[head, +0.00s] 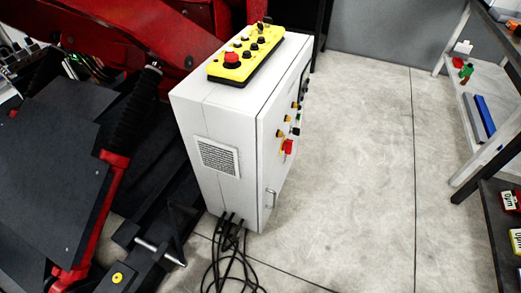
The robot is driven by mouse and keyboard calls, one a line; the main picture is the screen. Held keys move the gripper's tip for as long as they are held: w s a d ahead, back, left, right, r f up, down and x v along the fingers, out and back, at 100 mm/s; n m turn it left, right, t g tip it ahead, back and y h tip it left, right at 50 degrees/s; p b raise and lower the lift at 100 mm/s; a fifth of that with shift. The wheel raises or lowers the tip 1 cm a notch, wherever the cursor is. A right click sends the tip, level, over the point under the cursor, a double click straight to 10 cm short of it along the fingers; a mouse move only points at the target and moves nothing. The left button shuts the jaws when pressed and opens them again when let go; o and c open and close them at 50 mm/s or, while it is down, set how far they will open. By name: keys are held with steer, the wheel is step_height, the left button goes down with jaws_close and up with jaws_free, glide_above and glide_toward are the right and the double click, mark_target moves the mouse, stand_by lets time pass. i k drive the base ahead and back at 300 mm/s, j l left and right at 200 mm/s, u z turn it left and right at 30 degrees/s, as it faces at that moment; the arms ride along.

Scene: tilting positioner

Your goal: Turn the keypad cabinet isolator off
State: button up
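A white control cabinet (215,110) stands left of centre, with its door side turned to the right and seen at a steep angle. A red rotary handle on a yellow plate (288,147) sits on that side, below several small buttons (296,118); it looks like the isolator. Its on or off position is too small to tell. A dark panel (304,82) shows near the far edge of the door; I cannot make out any keys on it. A metal door handle (270,197) is lower down. My gripper is not in view.
A yellow control box (246,56) with a red mushroom button lies on the cabinet top. Black cables (232,262) spread over the floor below. Red and black machinery (75,150) fills the left. Shelving (475,125) stands at the right. The concrete floor (355,160) between is clear.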

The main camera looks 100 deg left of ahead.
mark_target(288, 145)
steer(key=u, duration=3.2)
